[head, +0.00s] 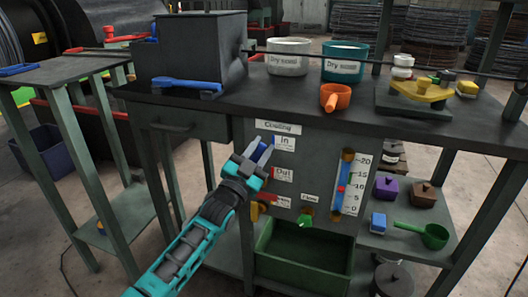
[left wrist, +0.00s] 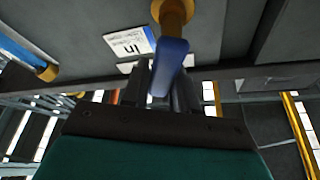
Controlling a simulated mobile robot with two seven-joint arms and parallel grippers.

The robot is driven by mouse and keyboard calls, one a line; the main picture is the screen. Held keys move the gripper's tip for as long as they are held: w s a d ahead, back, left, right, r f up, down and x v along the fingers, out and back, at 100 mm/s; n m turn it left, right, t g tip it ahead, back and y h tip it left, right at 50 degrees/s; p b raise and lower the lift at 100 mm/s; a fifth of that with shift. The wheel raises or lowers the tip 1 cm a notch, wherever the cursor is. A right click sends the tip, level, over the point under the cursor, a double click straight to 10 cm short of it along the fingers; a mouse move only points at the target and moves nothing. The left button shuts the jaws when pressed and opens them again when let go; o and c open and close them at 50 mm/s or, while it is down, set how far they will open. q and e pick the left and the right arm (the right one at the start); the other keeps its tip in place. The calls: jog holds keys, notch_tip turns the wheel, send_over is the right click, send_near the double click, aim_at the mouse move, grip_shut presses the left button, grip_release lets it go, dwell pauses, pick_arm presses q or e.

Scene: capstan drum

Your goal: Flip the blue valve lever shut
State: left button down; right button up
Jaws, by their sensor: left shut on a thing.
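The blue valve lever (head: 265,153) sits on the front panel beside the white "In" label (head: 285,143), under the "Cooling" sign. In the left wrist view the blue lever (left wrist: 170,62) hangs from a brass-coloured valve stem (left wrist: 176,14), with its free end between the fingers. My left gripper (head: 254,162) reaches up from below and is shut on the lever; the gripper also shows in the left wrist view (left wrist: 163,92). The fingers partly cover the lever, so its exact angle is hard to read. My right gripper is not in view.
Below are the "Out" label (head: 282,174), a green knob (head: 305,217) and a level gauge (head: 347,185). A green bin (head: 305,255) stands under the panel. The dark bench top (head: 420,127) overhangs above, holding two "Dry soap" tubs and an orange scoop (head: 335,97).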

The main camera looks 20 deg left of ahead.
pick_arm(q)
jog(key=shift+a+r+n+t+y+p, duration=0.1)
jog(key=shift+a+n+t+y+p, duration=0.15)
jog(key=shift+n+y, duration=0.7)
jog(key=shift+a+n+y+p, duration=0.15)
jog(key=shift+a+n+y, duration=0.2)
jog(key=shift+n, duration=1.15)
jog(key=shift+a+r+n+t+y+p, duration=0.15)
jog(key=shift+a+n+y, duration=0.35)
jog(key=shift+n, duration=0.75)
jog(key=shift+d+f, duration=0.1)
jog(key=c, duration=1)
grip_release()
jog(key=shift+o, duration=0.2)
jog(key=p+v, duration=0.2)
jog(key=v, duration=1)
jog(key=shift+s, duration=0.4)
jog(key=shift+d+f, duration=0.1)
jog(key=shift+f, duration=0.1)
